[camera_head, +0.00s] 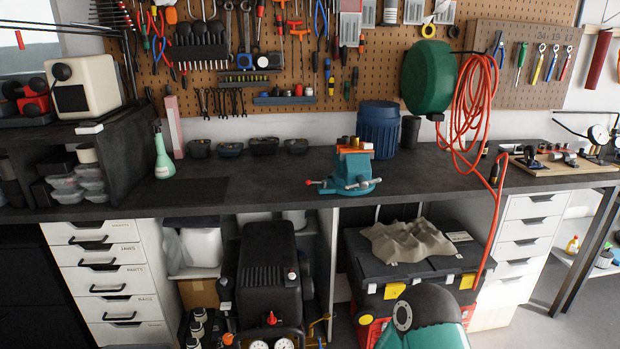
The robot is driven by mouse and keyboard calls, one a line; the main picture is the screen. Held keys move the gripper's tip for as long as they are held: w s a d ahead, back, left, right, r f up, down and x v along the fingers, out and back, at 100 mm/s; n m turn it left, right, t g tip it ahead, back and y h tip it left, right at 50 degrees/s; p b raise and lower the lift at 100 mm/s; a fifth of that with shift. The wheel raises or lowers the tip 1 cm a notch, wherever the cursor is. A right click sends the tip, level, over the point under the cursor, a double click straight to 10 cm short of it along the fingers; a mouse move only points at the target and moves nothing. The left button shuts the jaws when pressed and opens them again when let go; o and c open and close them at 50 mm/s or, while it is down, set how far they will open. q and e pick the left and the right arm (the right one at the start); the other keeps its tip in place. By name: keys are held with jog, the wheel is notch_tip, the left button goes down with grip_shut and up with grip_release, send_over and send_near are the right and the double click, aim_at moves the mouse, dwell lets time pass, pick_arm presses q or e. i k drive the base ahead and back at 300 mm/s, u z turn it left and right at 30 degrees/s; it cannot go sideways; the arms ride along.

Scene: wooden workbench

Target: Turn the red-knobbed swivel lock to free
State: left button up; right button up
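A teal bench vise (350,172) stands near the front edge of the dark worktop, around the middle of the picture. Orange jaw parts (355,147) show at its top, with small brass-coloured pieces above them. A small red knob (308,182) sits at the end of a short lever on the vise's left side, low near the worktop. A silver handle (362,184) is at the vise's front right. The lever's pivot is too small to make out. Neither of my grippers is in view, and nothing touches the vise from the front.
A blue ribbed canister (379,130) stands close behind the vise. A green hose reel (428,77) with hanging orange hose (470,100) is to the right. A green bottle (163,157) stands at left. The worktop (255,180) is clear left of the vise.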

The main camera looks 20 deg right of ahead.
aim_at(324, 183)
jog(key=u, duration=0.4)
jog(key=i, duration=1.05)
jog(key=z, duration=0.35)
